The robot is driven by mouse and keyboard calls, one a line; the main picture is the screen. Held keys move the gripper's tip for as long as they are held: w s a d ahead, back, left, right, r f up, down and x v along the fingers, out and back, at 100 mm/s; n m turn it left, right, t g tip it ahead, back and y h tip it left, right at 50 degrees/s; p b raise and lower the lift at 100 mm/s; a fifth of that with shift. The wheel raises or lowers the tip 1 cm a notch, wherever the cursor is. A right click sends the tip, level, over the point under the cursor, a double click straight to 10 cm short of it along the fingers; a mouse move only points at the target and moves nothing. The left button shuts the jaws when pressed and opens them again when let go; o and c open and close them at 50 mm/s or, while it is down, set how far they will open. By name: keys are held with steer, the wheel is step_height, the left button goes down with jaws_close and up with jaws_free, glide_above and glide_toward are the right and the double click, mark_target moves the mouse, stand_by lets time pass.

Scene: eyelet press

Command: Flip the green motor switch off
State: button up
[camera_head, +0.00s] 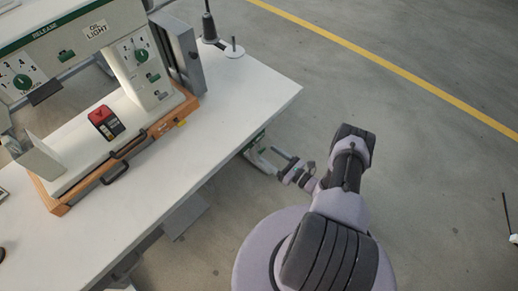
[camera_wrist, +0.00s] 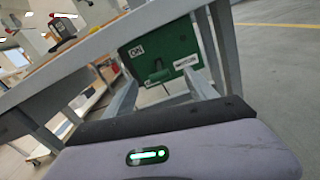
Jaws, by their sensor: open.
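The green motor switch box (camera_wrist: 170,42) is mounted below the tabletop, in the upper middle of the wrist view. It bears an "ON" plate (camera_wrist: 136,51), a white label (camera_wrist: 186,62) too small to read, and a green lever (camera_wrist: 157,75) low on its front. In the head view, a small green part of the box (camera_head: 256,143) shows under the table's right edge. My gripper (camera_wrist: 160,92) is open and empty, its two grey fingers spread below and in front of the box. It also shows beside the table edge in the head view (camera_head: 265,160). Contact with the lever cannot be told.
The white table (camera_head: 225,115) carries the eyelet press (camera_head: 145,75) with a red-topped control (camera_head: 103,120). In the wrist view, the tabletop edge (camera_wrist: 90,50) slants above my gripper and a grey table leg (camera_wrist: 228,50) stands right of the box. Open floor (camera_head: 400,110) lies to the right.

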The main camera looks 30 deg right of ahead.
mark_target(259, 148)
steer(key=x, duration=0.6)
steer(key=shift+b, duration=0.4)
steer(key=shift+c, duration=0.3)
steer(key=c, duration=1.3)
steer(key=shift+f+t+b, duration=0.5)
steer(key=shift+f+b, duration=0.05)
steer(key=shift+b, duration=0.7)
steer(key=shift+r+b, duration=0.1)
steer(key=shift+b, duration=0.25)
steer(key=shift+r+t+y, duration=0.2)
steer(key=shift+t+y, duration=0.1)
steer(key=o, duration=1.4)
steer(key=shift+c, duration=0.2)
